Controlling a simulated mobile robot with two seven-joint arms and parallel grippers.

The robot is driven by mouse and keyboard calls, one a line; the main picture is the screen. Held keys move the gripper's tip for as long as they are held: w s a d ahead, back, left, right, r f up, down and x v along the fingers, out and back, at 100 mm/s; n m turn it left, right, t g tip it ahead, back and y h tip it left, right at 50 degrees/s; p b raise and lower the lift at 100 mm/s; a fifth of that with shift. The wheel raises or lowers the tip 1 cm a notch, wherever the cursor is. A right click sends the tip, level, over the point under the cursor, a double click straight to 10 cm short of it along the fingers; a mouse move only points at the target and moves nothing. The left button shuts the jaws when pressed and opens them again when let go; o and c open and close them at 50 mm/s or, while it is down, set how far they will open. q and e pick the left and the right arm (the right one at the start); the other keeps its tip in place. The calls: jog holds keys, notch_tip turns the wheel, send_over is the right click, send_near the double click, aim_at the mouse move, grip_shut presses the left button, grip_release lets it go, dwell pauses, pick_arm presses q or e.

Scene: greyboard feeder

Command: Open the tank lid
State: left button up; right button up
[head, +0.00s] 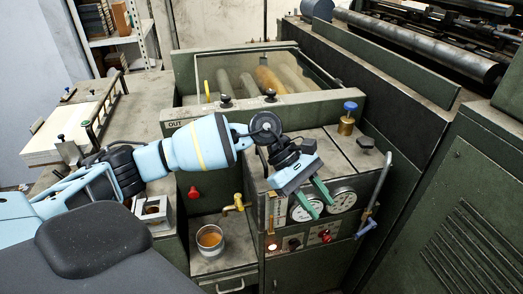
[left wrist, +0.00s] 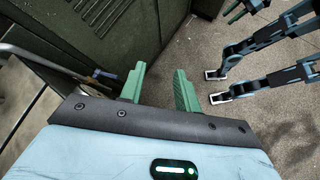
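The green tank cabinet has a pale flat top (head: 320,150) with a seam across it. A dark knob (head: 366,144) stands at its right side; I cannot tell for sure which panel is the lid. The top looks flat and shut. My left gripper (head: 317,197) hangs in front of the cabinet, over the two gauges, with its green fingers pointing down and right. In the left wrist view the fingers (left wrist: 159,90) are apart with nothing between them. The left arm hides part of the cabinet top's left side.
A brass fitting with a blue cap (head: 348,118) stands on the cabinet top. A bent grey handle (head: 377,193) is at its right side. A brass tap (head: 236,204) is above a cup of amber liquid (head: 210,240). A green machine (head: 465,215) stands on the right.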

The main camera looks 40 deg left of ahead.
pick_arm(q)
jog(key=w+a+r+m+y, duration=0.1)
jog(key=a+y, duration=0.1)
jog(key=a, duration=0.2)
jog(key=w+a+r+m+t+y, duration=0.1)
jog(key=w+a+r+y, duration=0.1)
jog(key=a, duration=0.2)
jog(key=w+a+r+m+y, duration=0.1)
jog(key=a, duration=0.3)
jog(key=shift+w+a+r+t+y+b, duration=0.2)
jog(key=shift+a+r+t+y+b, duration=0.1)
jog(key=shift+a+y, duration=0.1)
jog(key=a+r+y, duration=0.3)
jog(key=a+r, duration=0.1)
jog(key=a, duration=0.4)
jog(key=shift+m+t, duration=0.3)
jog(key=shift+w+d+f, duration=0.2)
jog(key=shift+w+f, duration=0.1)
jog(key=shift+f, duration=0.95)
jog(key=shift+w+d+f, duration=0.25)
jog(key=shift+w+f, duration=0.1)
jog(key=shift+f, duration=0.85)
jog(key=shift+w+d+f, duration=0.2)
jog(key=shift+w+f, duration=0.1)
jog(key=shift+f, duration=0.95)
grip_shut()
